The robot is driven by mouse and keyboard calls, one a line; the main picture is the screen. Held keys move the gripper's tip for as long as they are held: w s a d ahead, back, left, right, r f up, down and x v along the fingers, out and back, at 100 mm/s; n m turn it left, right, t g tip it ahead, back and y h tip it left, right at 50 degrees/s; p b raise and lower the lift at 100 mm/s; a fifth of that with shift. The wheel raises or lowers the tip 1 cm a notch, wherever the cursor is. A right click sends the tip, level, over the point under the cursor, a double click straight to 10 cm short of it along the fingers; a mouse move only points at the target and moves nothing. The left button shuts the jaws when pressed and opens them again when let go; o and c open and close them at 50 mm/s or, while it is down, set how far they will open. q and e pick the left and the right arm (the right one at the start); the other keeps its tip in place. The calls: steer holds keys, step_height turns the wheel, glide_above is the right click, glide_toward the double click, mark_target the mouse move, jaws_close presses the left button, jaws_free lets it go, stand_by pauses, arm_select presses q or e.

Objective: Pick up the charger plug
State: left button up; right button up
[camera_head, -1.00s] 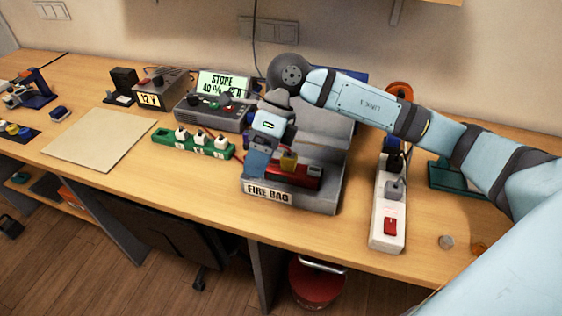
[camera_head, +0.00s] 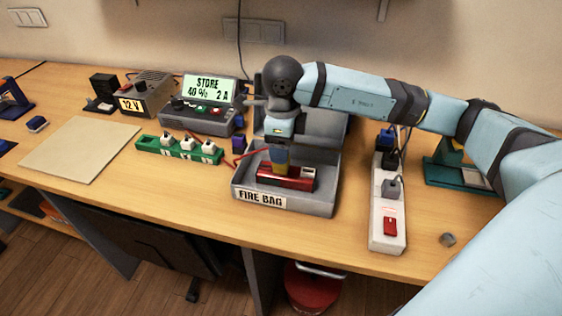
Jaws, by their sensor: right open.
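My right gripper (camera_head: 279,157) is open and points down over the grey tray labelled FIRE BAG (camera_head: 315,206). A grey plug (camera_head: 393,187) sits in the white power strip (camera_head: 387,242) to the right. I cannot tell for sure which piece is the charger plug. My left gripper is not in view.
A charger with a lit STORE screen (camera_head: 208,88) stands behind the green strip of white plugs (camera_head: 179,152). A 12 V supply (camera_head: 146,94) and a beige mat (camera_head: 78,150) are to the left. A dark cable hangs behind my right arm. The front table edge is clear.

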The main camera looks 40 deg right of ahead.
steer(key=f, duration=0.5)
steer(key=shift+w+d, duration=0.1)
steer(key=shift+w, duration=0.3)
steer(key=c, duration=1)
step_height(320, 180, up, 20)
steer(key=shift+p, duration=0.3)
